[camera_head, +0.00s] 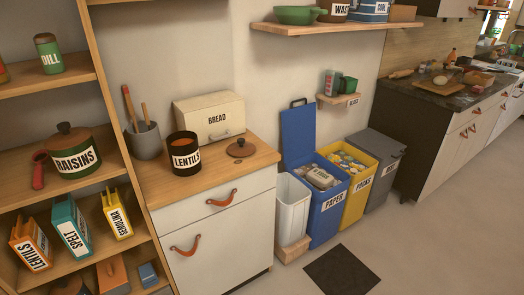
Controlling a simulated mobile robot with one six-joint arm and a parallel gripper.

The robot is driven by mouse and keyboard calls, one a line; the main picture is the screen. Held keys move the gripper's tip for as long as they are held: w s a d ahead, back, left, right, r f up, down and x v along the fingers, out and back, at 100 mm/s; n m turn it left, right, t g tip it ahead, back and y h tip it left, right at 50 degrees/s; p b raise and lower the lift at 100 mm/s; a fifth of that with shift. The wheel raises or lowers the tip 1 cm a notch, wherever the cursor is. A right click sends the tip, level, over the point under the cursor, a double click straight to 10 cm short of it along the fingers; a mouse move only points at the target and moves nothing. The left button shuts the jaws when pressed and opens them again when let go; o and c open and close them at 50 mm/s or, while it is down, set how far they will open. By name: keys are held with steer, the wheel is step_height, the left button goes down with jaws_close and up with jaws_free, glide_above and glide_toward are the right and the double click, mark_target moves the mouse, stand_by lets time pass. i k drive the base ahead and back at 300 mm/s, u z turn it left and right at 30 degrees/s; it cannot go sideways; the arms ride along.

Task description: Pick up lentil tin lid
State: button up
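The lentil tin (185,154) is a black cylinder with a white "LENTILS" label. It stands upright on the wooden counter top, its top open and orange-brown inside. A round brown lid (241,148) with a small knob lies flat on the counter to the right of the tin, apart from it and near the right end of the counter. My gripper is not in view.
A bread box (210,117) stands behind the tin, and a grey pot (144,140) with wooden utensils stands left. The counter (215,180) is bare in front. Open bins (326,195) stand right; a dark mat (342,271) lies on the floor.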

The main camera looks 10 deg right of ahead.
mark_target(241, 148)
steer(key=k, duration=0.3)
steer(key=u, duration=0.15)
steer(key=i, duration=0.95)
steer(key=u, duration=4.35)
steer(key=i, duration=0.1)
steer(key=z, duration=3.3)
